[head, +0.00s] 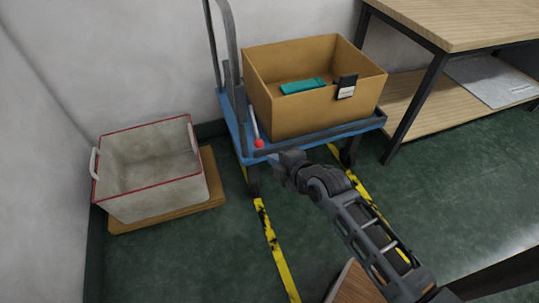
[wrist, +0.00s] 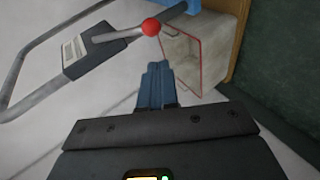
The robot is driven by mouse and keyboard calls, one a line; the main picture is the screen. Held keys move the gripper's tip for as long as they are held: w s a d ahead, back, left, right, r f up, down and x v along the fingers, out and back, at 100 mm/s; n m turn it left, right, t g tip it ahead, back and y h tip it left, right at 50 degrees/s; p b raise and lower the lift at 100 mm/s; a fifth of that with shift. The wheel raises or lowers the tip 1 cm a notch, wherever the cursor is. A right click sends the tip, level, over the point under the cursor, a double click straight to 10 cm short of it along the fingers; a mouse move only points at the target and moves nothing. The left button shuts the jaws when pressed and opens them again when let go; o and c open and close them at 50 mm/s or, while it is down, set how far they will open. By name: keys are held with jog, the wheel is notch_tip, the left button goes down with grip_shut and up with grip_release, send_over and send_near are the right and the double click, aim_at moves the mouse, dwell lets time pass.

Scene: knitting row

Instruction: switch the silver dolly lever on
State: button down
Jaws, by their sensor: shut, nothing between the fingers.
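The silver dolly lever (head: 254,124) is a thin rod with a red ball knob (head: 259,143) at its lower end, on the left part of the blue dolly (head: 318,139). In the wrist view the lever (wrist: 120,34) runs from a dark labelled plate (wrist: 77,50) to the red knob (wrist: 151,26). My gripper (head: 281,159) is just right of and below the knob in the head view. In the wrist view its fingers (wrist: 155,77) are together and empty, below the knob in the picture, with a visible gap. I cannot tell the depth between them.
A cardboard box (head: 293,119) holding a teal item (head: 302,86) stands on the dolly, with a black-and-white device (head: 346,86) at its rim. A white bin (head: 155,190) stands left on a brown board. A wooden bench (head: 455,28) is at right.

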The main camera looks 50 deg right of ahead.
jog(key=shift+v, duration=2.2)
jog(key=shift+w, duration=0.1)
jog(key=s+a+r+m+t+y+p, duration=0.1)
jog(key=s+a+r+m+p, duration=0.2)
jog(key=s+a+r, duration=0.3)
jog(key=s+a+r+m+t+y+p, duration=0.1)
jog(key=s+a+r+m+p, duration=0.3)
jog(key=s+r, duration=0.5)
jog(key=s+a+r+m+t+y+p, duration=0.1)
jog(key=s+a+r+m+y+p, duration=0.1)
jog(key=s+a+r, duration=0.5)
notch_tip(320, 180, up, 6)
jog(key=s+m+p, duration=0.1)
jog(key=m, duration=0.1)
jog(key=shift+s+a+f+m, duration=0.15)
jog(key=shift+s+a+m, duration=0.15)
jog(key=shift+a+m, duration=0.1)
